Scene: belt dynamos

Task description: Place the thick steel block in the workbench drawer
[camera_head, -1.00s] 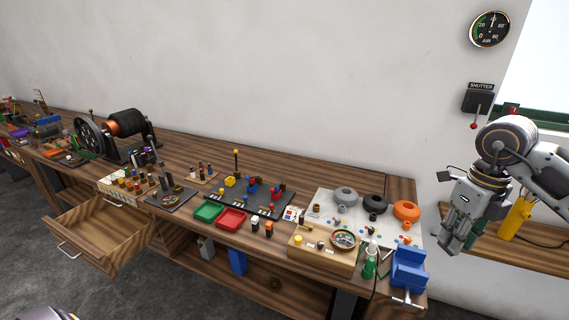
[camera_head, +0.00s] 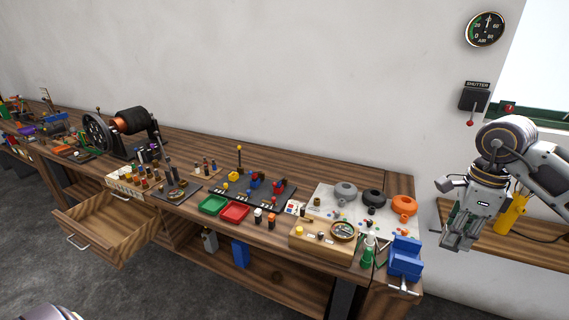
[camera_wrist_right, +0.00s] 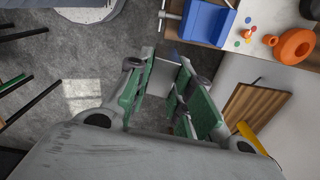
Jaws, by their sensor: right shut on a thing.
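The workbench drawer (camera_head: 128,244) is pulled open at the left of the bench in the head view, and its inside looks empty. My right gripper (camera_head: 458,242) is at the right, beyond the bench's right end, with its fingers pointing down. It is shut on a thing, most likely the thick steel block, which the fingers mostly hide. My left gripper is not in view.
A blue vise (camera_head: 405,258) stands at the bench's right end. A shutter switch (camera_head: 474,98) and air gauge are on the wall. Floor before the drawer is clear.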

